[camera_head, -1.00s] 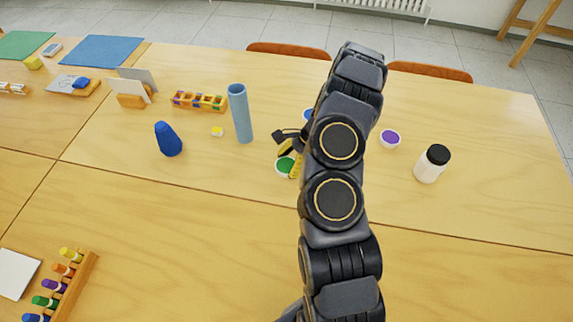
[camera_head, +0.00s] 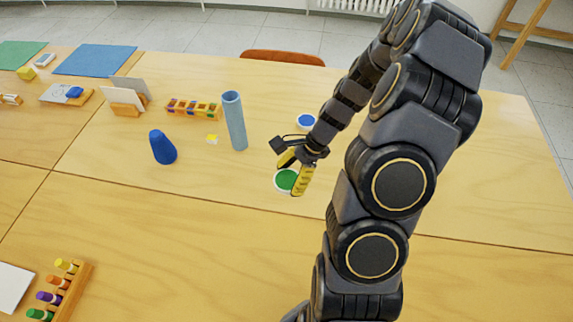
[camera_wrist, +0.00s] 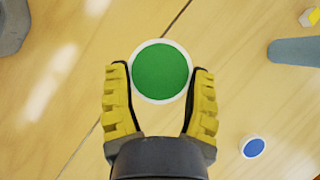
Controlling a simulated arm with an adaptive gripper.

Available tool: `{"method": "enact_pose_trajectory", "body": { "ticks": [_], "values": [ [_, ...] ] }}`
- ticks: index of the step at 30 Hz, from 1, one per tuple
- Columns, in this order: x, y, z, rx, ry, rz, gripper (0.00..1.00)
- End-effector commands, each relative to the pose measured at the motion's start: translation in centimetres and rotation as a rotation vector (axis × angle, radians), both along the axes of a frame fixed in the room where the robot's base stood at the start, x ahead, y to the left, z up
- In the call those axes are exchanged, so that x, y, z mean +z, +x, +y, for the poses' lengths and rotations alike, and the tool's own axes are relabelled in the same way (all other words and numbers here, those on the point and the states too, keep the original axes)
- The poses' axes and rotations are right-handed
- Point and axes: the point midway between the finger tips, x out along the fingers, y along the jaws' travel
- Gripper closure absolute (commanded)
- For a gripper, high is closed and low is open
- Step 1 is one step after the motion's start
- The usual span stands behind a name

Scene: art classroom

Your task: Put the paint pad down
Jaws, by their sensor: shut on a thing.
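The paint pad is a round green disc with a white rim, at mid-table in the head view (camera_head: 286,180) and between my fingers in the wrist view (camera_wrist: 161,70). My gripper (camera_head: 292,178) has yellow ribbed fingers and points down. In the wrist view my gripper (camera_wrist: 161,84) is shut on the pad, with one finger at each side of its rim. The pad is at or close to the wooden table top (camera_head: 220,215). I cannot tell whether it touches the table.
A blue paint pad (camera_head: 306,121) lies behind my gripper. The table in front of the pad is bare.

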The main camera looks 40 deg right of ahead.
Motion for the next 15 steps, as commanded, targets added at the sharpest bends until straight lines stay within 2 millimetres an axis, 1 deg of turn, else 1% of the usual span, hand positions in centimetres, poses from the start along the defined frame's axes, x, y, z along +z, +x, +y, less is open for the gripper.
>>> {"method": "enact_pose_trajectory", "body": {
  "ticks": [1, 3, 9, 12, 14, 15],
  "values": [
    [0.5, -0.9, 0.3, -0.002, 0.001, 0.0, 0.74],
    [0.9, -1.8, 0.8, -0.001, 0.001, 0.0, 0.74],
    [1.7, -3.4, 1.7, 0.002, 0.003, 0.001, 0.74],
    [1.8, -3.2, 2.2, 0.019, 0.001, 0.001, 0.74],
    [1.8, -2.6, 2.8, 0.041, 0.001, 0.001, 0.74],
    [1.7, -1.9, 3.3, 0.06, 0.0, 0.002, 0.74]
  ]
}}
